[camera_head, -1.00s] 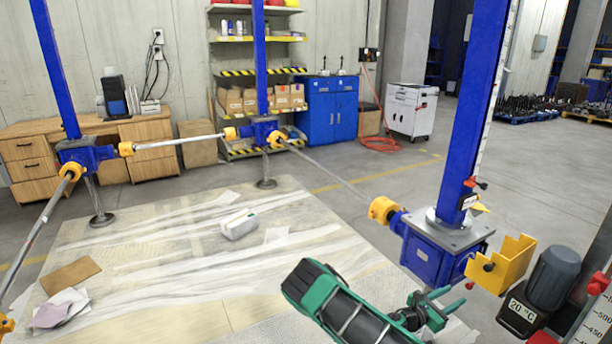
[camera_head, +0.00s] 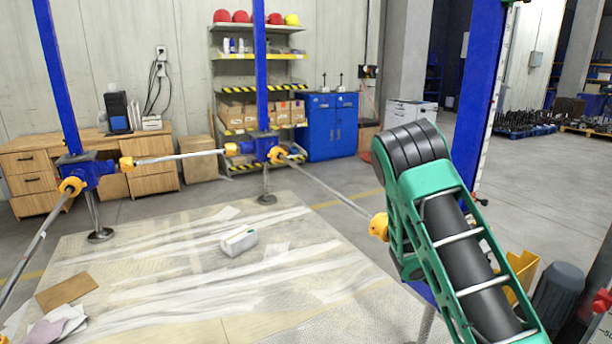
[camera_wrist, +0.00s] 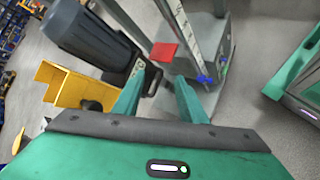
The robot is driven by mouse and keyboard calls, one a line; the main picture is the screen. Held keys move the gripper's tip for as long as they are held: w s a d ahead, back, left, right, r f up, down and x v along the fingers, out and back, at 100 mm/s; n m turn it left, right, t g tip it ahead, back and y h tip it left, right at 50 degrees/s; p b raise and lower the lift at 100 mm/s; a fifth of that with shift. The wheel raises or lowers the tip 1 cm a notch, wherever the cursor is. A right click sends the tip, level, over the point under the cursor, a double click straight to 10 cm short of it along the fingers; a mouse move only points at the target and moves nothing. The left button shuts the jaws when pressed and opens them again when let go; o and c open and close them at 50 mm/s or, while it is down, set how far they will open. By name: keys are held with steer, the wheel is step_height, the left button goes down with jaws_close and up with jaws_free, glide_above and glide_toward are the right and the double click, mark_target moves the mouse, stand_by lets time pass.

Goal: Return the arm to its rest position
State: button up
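My green and black arm (camera_head: 450,240) is raised at the right of the head view, its bend up in front of the right screw jack. My gripper is not distinguishable in the head view. In the wrist view its two green fingers stand apart, so my gripper (camera_wrist: 158,92) is open, with nothing between them but the background. Most of the right jack's blue gearbox is hidden behind my arm. Its blue column (camera_head: 478,85) shows above.
A yellow bracket (camera_wrist: 72,90) and a grey motor (camera_wrist: 85,40) are close to my fingers in the wrist view. A yellow-ended shaft (camera_head: 330,190) runs to the right jack. A blue cabinet (camera_head: 333,128) stands behind. The floor at mid-right is clear.

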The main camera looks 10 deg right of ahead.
steer(key=s+a+r+m+t+y, duration=0.1)
steer(key=s+a+r+m+y, duration=0.4)
steer(key=s+a+r, duration=0.3)
steer(key=s+a+r+m+t+y, duration=0.2)
steer(key=s+a+r+m+y, duration=0.3)
steer(key=s+a+r, duration=0.3)
steer(key=s+r+m, duration=0.1)
steer(key=s+r, duration=0.3)
steer(key=s, duration=0.4)
steer(key=shift+s+a+r+m, duration=0.2)
steer(key=shift+s+r+m, duration=0.1)
steer(key=shift+m, duration=0.1)
steer(key=shift+w, duration=0.1)
steer(key=shift+c, duration=0.9)
steer(key=shift+d, duration=0.1)
